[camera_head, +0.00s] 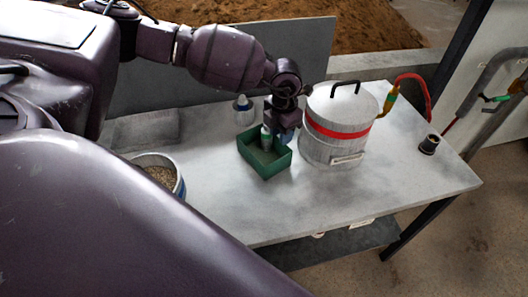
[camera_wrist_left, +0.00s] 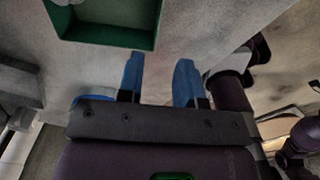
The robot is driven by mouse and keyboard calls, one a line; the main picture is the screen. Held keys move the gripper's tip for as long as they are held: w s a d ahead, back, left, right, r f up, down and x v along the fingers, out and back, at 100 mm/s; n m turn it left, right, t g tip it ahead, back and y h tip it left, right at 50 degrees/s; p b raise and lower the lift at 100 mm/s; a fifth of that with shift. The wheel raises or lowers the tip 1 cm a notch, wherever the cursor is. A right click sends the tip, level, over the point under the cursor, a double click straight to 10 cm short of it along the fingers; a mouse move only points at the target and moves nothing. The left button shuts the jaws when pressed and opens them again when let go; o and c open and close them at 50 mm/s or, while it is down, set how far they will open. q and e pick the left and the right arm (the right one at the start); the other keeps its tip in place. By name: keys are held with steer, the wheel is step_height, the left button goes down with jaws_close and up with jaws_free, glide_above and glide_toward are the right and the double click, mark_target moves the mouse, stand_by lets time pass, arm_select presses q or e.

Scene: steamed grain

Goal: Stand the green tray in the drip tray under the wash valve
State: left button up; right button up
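The green tray (camera_head: 278,170) stands on the light grey table, a rectangular open box with a small whitish object in or just behind it. It also shows at the top of the left wrist view (camera_wrist_left: 105,36). My left gripper (camera_head: 284,134) is beside the tray's far right corner, between it and the silver pot. In the left wrist view, the blue fingers of the left gripper (camera_wrist_left: 158,70) are apart with nothing between them, and the tray lies beyond them. I cannot make out a drip tray or wash valve. My right gripper is not in view.
A silver lidded pot (camera_head: 326,150) with a red band stands close right of the tray. A grain-filled bucket (camera_head: 161,160) is at left, a black cup (camera_head: 430,144) at right. A red hose (camera_head: 424,88) runs behind. The front table is clear.

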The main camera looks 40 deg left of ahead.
arm_select(q)
step_height(320, 180, down, 10)
steer(key=shift+f, duration=0.1)
stand_by(0.5)
steer(key=shift+c, duration=0.3)
jaws_close()
steer(key=shift+a, duration=0.1)
stand_by(0.9)
